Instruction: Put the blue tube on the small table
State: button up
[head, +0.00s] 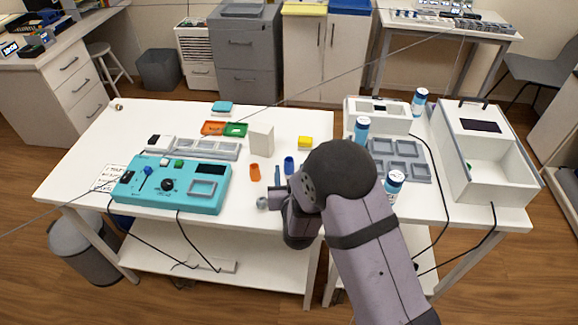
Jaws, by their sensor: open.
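A slim blue piece (277,172), possibly the blue tube, shows just beyond my gripper (272,197) on the left white table (75,180). A short, rounded blue piece (289,165) stands just right of it; I cannot tell which of the two is the tube. My gripper is open, low over the front right of this table, partly hidden by my dark wrist. I cannot make out contact with the blue pieces. The narrower table (480,218) on the right, likely the small table, carries equipment.
The right table holds a grey tray (400,147), a white machine (500,185) and blue-capped bottles (394,183).

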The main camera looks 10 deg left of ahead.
aim_at(289, 158)
jog(key=shift+p+x, duration=1.05)
jog(key=shift+x, duration=2.2)
jog(key=shift+r, duration=0.1)
grip_shut()
jog(key=shift+r, duration=0.15)
notch_tip(289, 158, up, 14)
jog(key=p, duration=0.2)
jog(key=shift+f, duration=0.2)
